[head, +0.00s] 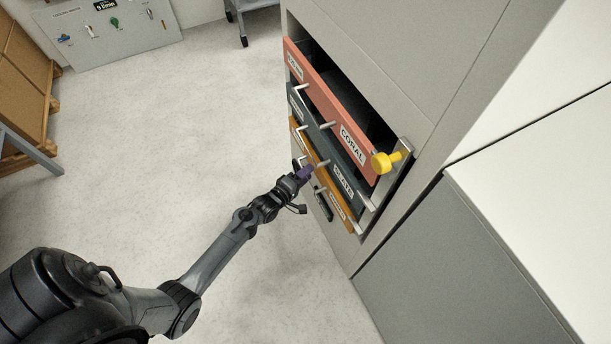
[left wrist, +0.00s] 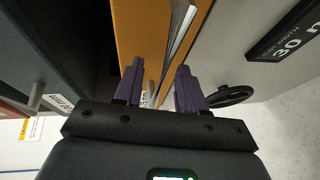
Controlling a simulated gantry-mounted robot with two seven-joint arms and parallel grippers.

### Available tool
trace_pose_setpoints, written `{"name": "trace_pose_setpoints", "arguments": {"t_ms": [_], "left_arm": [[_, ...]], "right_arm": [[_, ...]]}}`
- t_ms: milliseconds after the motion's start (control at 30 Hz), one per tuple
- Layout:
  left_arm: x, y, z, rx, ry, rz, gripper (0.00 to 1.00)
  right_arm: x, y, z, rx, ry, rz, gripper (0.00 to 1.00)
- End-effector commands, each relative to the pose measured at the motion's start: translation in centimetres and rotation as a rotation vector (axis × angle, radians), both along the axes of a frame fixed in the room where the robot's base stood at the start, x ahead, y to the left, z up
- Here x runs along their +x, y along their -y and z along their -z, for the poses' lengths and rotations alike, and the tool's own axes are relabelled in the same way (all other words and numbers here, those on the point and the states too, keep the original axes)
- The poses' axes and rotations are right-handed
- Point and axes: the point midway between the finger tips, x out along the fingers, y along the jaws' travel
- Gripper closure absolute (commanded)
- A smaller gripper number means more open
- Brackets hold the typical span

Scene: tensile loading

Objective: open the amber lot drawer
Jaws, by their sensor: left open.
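The amber lot drawer (head: 347,219) is the lowest of three coloured drawers in the grey cabinet. Its orange front also fills the upper middle of the left wrist view (left wrist: 140,35). A silver handle bar (left wrist: 181,35) runs along that front. My left gripper (head: 304,172) is at the amber drawer in the head view and hides part of it. In the left wrist view its two purple fingers (left wrist: 160,82) are open, with the bar running down between them. I cannot tell whether they touch it. My right gripper is not in view.
The coral drawer (head: 333,108) stands out at the top with a dark interior behind it. The slate drawer (head: 328,140) is between coral and amber. A yellow knob (head: 384,163) sticks out at the coral drawer's right end. Open floor (head: 170,130) lies left of the cabinet.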

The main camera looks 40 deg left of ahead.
Motion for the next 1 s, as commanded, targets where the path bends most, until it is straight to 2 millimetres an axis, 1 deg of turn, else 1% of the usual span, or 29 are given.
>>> {"name": "trace_pose_setpoints", "arguments": {"t_ms": [233,267,500,533,867,1000], "left_arm": [[0.05,0.02,0.01,0.000,-0.001,0.000,0.60],[0.05,0.02,0.01,0.000,-0.001,0.000,0.61],[0.04,0.03,0.02,0.000,-0.001,0.001,0.98],[0.04,0.02,0.02,0.000,-0.001,0.001,1.00],[-0.01,0.09,-0.01,0.000,-0.001,0.002,1.00],[-0.30,0.69,-0.17,-0.001,-0.003,0.020,1.00]], "right_arm": [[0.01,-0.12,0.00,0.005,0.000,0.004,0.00],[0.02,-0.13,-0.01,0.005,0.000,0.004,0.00],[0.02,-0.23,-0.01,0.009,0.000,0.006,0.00],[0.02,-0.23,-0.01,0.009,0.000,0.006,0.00],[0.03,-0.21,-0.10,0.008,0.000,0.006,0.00],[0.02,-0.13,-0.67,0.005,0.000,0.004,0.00]]}}
